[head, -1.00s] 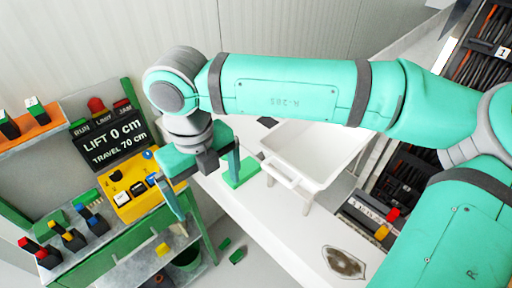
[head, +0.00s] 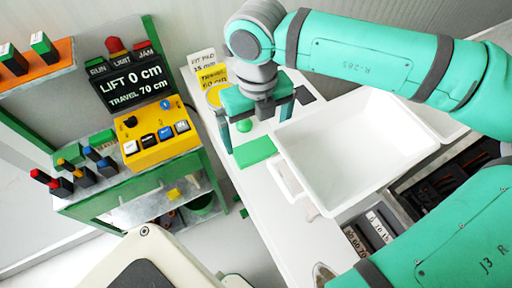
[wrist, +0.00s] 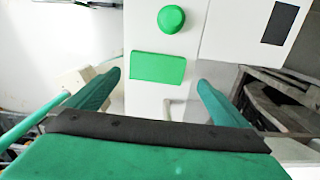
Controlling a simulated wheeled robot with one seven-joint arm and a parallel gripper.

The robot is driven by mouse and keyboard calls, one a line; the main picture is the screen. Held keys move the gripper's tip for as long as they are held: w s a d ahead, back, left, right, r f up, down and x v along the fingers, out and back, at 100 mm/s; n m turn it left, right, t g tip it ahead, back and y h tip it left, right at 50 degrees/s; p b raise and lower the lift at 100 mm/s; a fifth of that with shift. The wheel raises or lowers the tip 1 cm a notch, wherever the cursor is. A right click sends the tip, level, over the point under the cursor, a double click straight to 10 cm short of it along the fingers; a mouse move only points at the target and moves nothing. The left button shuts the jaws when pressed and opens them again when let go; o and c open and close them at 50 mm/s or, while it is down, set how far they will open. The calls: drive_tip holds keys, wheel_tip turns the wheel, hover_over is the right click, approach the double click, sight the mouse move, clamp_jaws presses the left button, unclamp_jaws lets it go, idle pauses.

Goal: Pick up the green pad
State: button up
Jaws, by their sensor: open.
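The green pad (head: 255,151) is a flat green rectangle lying on the white bench top, left of the white tray. In the wrist view the green pad (wrist: 158,67) lies ahead of the gap between my fingers. My gripper (head: 256,128) is open and empty, pointing down above the bench near the pad. Its two teal fingers also frame the pad in the wrist view (wrist: 160,80), apart from it. A round green knob-like piece (wrist: 171,19) sits just beyond the pad; it also shows between my fingers in the head view (head: 244,126).
The white tray (head: 300,178) stands close on the right. A dark flat rectangle (wrist: 279,23) lies on the bench beyond. Small signs (head: 203,62) stand at the back left. A control stand with a yellow button box (head: 143,143) is at the left. Racks (head: 445,182) lie right.

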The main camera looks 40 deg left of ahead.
sight(254, 150)
drive_tip(key=shift+s+a+f, duration=0.1)
drive_tip(key=shift+f, duration=1.4)
drive_tip(key=shift+s+a+f, duration=0.1)
drive_tip(key=shift+f, duration=1.35)
drive_tip(key=shift+s+d, duration=0.1)
drive_tip(key=c, duration=0.9)
